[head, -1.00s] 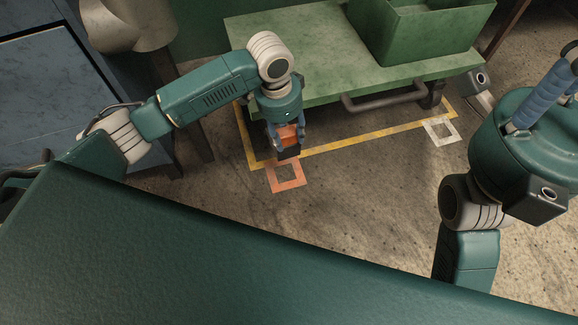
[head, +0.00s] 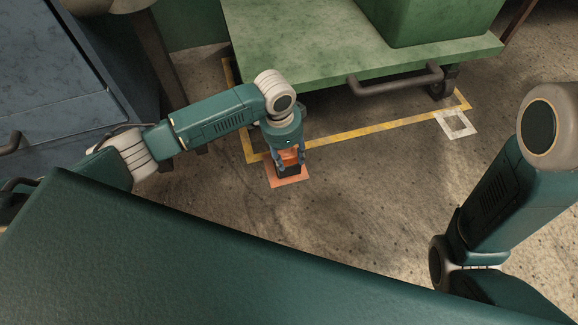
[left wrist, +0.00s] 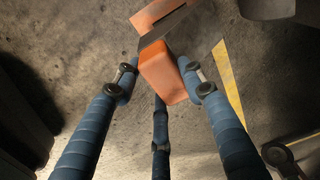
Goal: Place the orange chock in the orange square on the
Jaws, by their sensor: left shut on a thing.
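My left gripper (head: 289,158) is shut on the orange chock (head: 291,153), which has a dark lower part. In the head view the chock appears over the orange square (head: 276,181) on the floor, covering much of it. In the left wrist view the orange chock (left wrist: 160,68) lies between the blue fingers, and part of the orange square (left wrist: 150,16) shows beyond it. I cannot tell whether the chock touches the floor. My right gripper is out of view; only links of that arm show.
A green cart (head: 300,55) with a dark handle (head: 395,81) stands behind the square. A yellow line (head: 350,134) runs on the floor around it. A white square (head: 457,124) is marked at the right. Bare floor (head: 370,200) lies between my arms.

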